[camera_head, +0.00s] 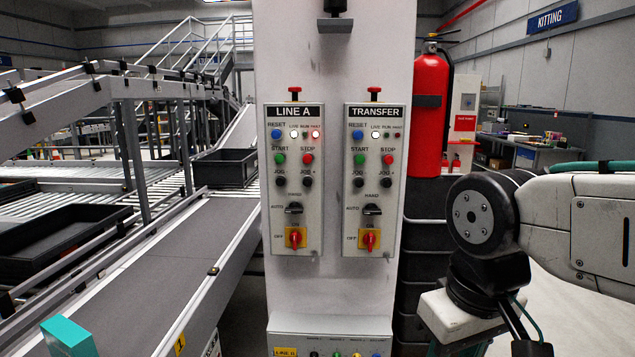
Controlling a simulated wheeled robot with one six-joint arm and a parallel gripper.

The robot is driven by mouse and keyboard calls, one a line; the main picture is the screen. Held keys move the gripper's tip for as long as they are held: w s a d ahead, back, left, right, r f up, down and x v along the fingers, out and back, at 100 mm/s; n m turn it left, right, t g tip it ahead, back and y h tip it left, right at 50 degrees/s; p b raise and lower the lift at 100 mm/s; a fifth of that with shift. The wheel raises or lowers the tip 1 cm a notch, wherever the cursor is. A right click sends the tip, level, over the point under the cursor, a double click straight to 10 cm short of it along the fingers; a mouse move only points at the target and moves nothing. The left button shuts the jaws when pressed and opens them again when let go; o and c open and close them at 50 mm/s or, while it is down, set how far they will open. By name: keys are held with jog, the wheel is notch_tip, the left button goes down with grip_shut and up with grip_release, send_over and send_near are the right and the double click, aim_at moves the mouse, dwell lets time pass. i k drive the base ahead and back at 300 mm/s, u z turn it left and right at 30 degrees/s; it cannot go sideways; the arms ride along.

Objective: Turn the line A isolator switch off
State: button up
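The line A isolator switch (295,238) is a red rotary handle on a yellow plate, at the bottom of the grey LINE A panel (274,180). Its handle looks roughly upright, and the word OFF is printed to its left. A black selector knob (294,208) marked AUTO and HAND sits just above it. The TRANSFER panel (351,185) to the right has a similar red and yellow switch (369,240). My arm shows at the right, apart from both panels; my gripper is not in view.
Both panels hang on a white column (333,270), with a lower box (330,338) bearing several buttons beneath. A red fire extinguisher (430,115) stands right of the column. A conveyor (150,275) runs along its left, with a teal box (68,338) at lower left.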

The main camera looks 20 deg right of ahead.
aim_at(295, 237)
jog(key=k, duration=0.55)
jog(key=u, duration=0.45)
jog(key=i, duration=1)
jog(key=z, duration=0.55)
